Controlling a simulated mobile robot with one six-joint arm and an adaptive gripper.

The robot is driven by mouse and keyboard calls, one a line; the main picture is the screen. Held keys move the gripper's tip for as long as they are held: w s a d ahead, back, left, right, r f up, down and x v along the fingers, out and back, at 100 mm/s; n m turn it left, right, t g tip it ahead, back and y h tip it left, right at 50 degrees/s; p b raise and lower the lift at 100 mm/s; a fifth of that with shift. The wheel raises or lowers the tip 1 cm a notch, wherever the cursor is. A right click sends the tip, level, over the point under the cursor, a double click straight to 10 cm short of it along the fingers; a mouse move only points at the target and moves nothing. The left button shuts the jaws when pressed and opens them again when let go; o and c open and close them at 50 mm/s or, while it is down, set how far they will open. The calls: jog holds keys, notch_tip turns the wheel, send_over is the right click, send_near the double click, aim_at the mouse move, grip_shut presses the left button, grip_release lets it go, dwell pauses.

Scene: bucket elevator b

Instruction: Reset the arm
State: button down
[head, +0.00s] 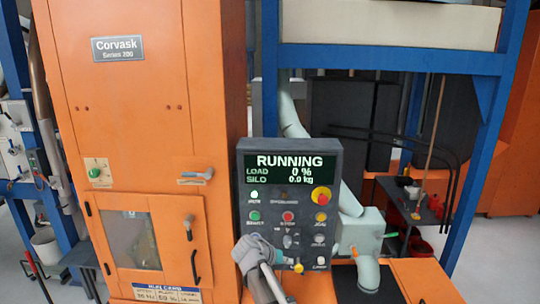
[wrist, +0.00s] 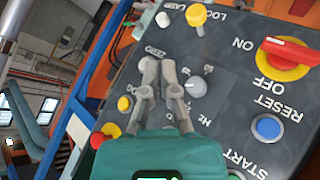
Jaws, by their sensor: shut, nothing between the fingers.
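My gripper (wrist: 161,68) is shut and empty in the wrist view, its fingertips over the lower part of a dark control panel (wrist: 225,100). Whether the tips touch the panel cannot be told. In the head view my gripper (head: 262,256) is in front of the panel's lower left, and it hides part of that corner. The panel's display (head: 290,169) reads RUNNING, LOAD 0 %, SILO 0.0 kg. A grey knob (wrist: 196,87) is close beside the fingers. A yellow knob (wrist: 196,15), a red and yellow switch (wrist: 290,52) and a blue RESET button (wrist: 267,128) show around it.
An orange Corvask cabinet (head: 140,120) with a windowed door stands left of the panel. Blue frame posts (head: 480,150) rise at the right. A grey-green pipe (head: 369,275) and an orange surface (head: 425,283) are close right of the panel.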

jog(key=s+d+f+n+g+y+b, duration=0.1)
jog(key=s+d+f+g+y+b, duration=0.1)
jog(key=s+d+f, duration=0.4)
jog(key=s+d+f+n+g+y+b, duration=0.2)
jog(key=s+d+f+y, duration=0.3)
jog(key=s, duration=0.7)
jog(key=shift+s+d+f+g+y+b, duration=0.35)
jog(key=shift+f+g+y+b, duration=0.15)
jog(key=shift+f+g+y, duration=0.35)
jog(key=shift+a, duration=0.1)
